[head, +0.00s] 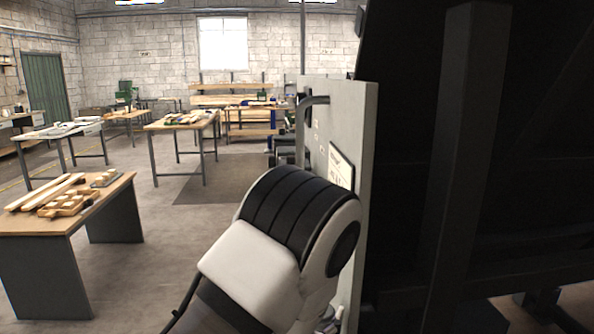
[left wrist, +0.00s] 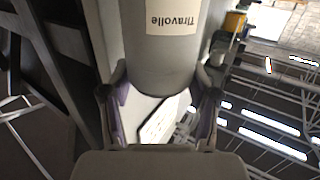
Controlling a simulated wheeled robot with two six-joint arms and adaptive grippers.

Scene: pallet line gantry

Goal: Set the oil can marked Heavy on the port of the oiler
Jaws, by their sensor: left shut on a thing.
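In the left wrist view a grey cylindrical can (left wrist: 160,62) carries a white label that reads "Tiravolle"; I see no "Heavy" marking on the side that shows. My left gripper (left wrist: 162,85) is shut on this can, one finger on each side. The can's far end runs out of the picture. In the head view my left arm hides the can and gripper. I cannot tell which part is the oiler's port. My right gripper is not in view.
A large dark frame (head: 470,150) fills the right of the head view, close to the panel. A wooden-topped table (head: 115,196) with wooden pieces stands at left. More workbenches (head: 180,122) stand behind. Open floor lies between them. A yellow part (left wrist: 235,22) shows beside the can.

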